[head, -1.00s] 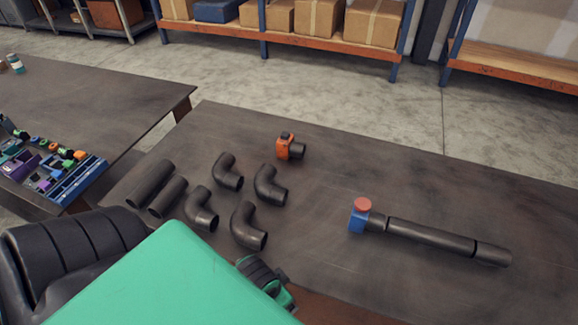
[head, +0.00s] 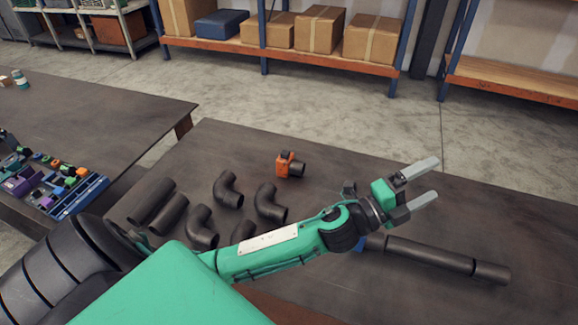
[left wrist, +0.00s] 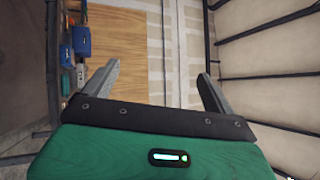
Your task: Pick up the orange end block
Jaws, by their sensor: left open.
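The orange end block (head: 284,164) stands on the dark table toward its back, with a short black pipe stub (head: 297,169) on its right side. My left gripper (head: 428,182) is open and empty, raised over the table to the right of the block and clear of it. In the left wrist view the two fingers of my left gripper (left wrist: 158,85) are spread with nothing between them. That view faces the wall and shelving, and the block is not in it. My right gripper is not in view.
Several black elbows (head: 227,190) and two straight pipes (head: 151,200) lie left of the block. A long pipe assembly (head: 430,254) lies at the right; my arm hides its blue end block (head: 361,244) mostly. A blue parts tray (head: 80,196) sits on the left table.

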